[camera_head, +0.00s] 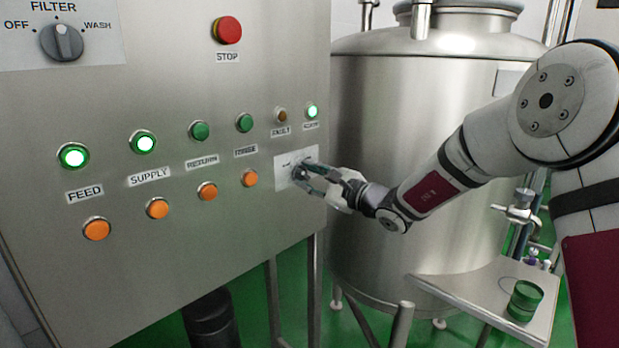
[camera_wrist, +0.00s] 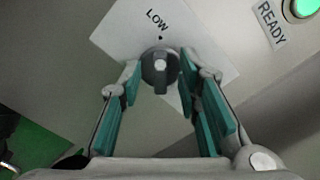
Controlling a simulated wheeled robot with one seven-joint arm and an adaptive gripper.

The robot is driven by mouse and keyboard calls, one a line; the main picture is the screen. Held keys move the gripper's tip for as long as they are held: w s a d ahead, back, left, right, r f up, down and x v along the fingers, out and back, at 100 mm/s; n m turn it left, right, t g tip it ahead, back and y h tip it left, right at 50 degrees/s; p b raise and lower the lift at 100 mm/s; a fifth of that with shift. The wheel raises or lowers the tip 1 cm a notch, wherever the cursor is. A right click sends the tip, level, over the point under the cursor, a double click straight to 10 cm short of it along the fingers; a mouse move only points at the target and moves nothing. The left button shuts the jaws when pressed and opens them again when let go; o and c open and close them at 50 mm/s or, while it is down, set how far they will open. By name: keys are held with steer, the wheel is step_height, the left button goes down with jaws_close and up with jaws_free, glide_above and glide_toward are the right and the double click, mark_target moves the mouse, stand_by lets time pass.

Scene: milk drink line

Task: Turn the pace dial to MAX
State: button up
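The pace dial is a dark round knob with a raised grip bar and a pale mark, seen in the wrist view (camera_wrist: 160,72). It sits on a white plate (camera_wrist: 120,38) with the word LOW and a black dot above the knob; no MAX label is readable. In the head view the plate (camera_head: 283,174) is at the panel's lower right, and my gripper (camera_head: 302,172) reaches it from the right, partly hiding the dial. In the wrist view my gripper's teal fingers (camera_wrist: 160,75) stand open, one on each side of the knob. I cannot tell whether they touch it.
The panel carries lit FEED (camera_head: 74,155) and SUPPLY (camera_head: 144,142) buttons, several orange buttons, a red STOP button (camera_head: 227,30) and a FILTER knob (camera_head: 62,42). A steel tank (camera_head: 400,150) stands behind my arm. A small shelf (camera_head: 470,290) holds a green round object (camera_head: 525,298).

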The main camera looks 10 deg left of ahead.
jaws_close()
steer(key=shift+m, duration=0.4)
steer(key=m+p, duration=0.3)
steer(key=m, duration=0.2)
steer(key=shift+w+r+m, duration=0.1)
steer(key=shift+r+m, duration=0.05)
steer(key=shift+m, duration=0.15)
steer(key=m+p, duration=0.1)
steer(key=m, duration=0.2)
steer(key=m+p, duration=0.2)
steer(key=m, duration=0.1)
steer(key=shift+w+d, duration=0.1)
steer(key=shift+d, duration=0.1)
steer(key=m+p, duration=0.1)
steer(key=m, duration=0.1)
steer(key=m+p, duration=0.1)
steer(key=m, duration=0.2)
steer(key=shift+w+f, duration=0.1)
steer(key=shift+f, duration=0.1)
steer(key=shift+m, duration=0.4)
